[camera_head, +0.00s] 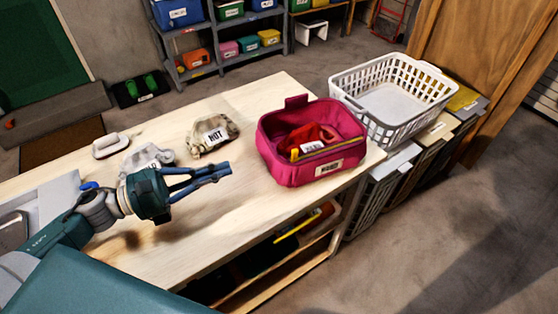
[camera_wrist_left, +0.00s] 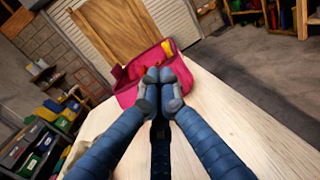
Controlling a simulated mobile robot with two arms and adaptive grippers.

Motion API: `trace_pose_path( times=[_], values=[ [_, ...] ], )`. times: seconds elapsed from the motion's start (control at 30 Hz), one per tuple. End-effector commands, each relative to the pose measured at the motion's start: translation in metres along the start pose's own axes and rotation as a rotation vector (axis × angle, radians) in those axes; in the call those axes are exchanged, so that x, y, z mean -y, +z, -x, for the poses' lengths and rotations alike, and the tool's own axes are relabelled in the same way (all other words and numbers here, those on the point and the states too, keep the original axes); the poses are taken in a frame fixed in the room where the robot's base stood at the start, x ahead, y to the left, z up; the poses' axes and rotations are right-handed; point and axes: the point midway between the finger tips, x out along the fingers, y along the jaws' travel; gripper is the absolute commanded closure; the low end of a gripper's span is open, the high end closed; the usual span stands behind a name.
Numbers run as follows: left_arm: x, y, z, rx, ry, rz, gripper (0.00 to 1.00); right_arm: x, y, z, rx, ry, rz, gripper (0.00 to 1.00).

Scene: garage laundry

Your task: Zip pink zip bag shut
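The pink zip bag (camera_head: 290,172) stands on the right end of the wooden table in the head view. Its top is open, with red and yellow items inside and a white label on its front. A pink tab sticks up at its back rim. My left gripper (camera_head: 226,171) is left of the bag, above the table, pointing toward it and apart from it. Its fingertips are together with nothing seen between them. In the left wrist view the bag (camera_wrist_left: 126,92) lies beyond the fingertips (camera_wrist_left: 160,75), which hide part of it. My right gripper is not in view.
The wooden table (camera_head: 250,105) also holds a patterned cloth bundle (camera_head: 213,137) labelled HOT, a grey-white bundle (camera_head: 147,158) and a small white object (camera_head: 110,145). A white laundry basket (camera_head: 402,125) stands just right of the bag. Shelves with bins are behind. Bare tabletop lies between gripper and bag.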

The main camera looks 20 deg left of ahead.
Motion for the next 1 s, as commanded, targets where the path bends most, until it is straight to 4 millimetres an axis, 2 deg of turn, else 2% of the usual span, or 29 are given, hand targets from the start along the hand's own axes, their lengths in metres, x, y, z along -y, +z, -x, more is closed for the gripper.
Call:
trace_pose_path(
  times=[0.03, 0.17, 0.3, 0.37, 0.7, 1.0],
  values=[
    [0.0, -0.009, 0.0, 0.0, 0.0, 0.0, 1.0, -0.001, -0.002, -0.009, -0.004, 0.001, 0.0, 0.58],
    [0.0, -0.007, -0.006, 0.002, -0.001, -0.001, 1.0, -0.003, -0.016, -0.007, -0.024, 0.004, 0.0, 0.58],
    [0.0, -0.004, -0.025, 0.003, -0.003, -0.002, 1.0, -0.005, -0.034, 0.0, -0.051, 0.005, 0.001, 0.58],
    [0.0, -0.004, -0.036, 0.004, -0.003, -0.002, 1.0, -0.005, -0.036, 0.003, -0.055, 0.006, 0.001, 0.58],
    [-0.001, -0.003, -0.1, 0.004, -0.001, -0.002, 1.0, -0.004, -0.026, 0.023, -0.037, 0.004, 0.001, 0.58],
    [-0.001, -0.005, -0.136, 0.001, 0.001, -0.001, 1.0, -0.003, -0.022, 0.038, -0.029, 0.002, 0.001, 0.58]
  ],
)
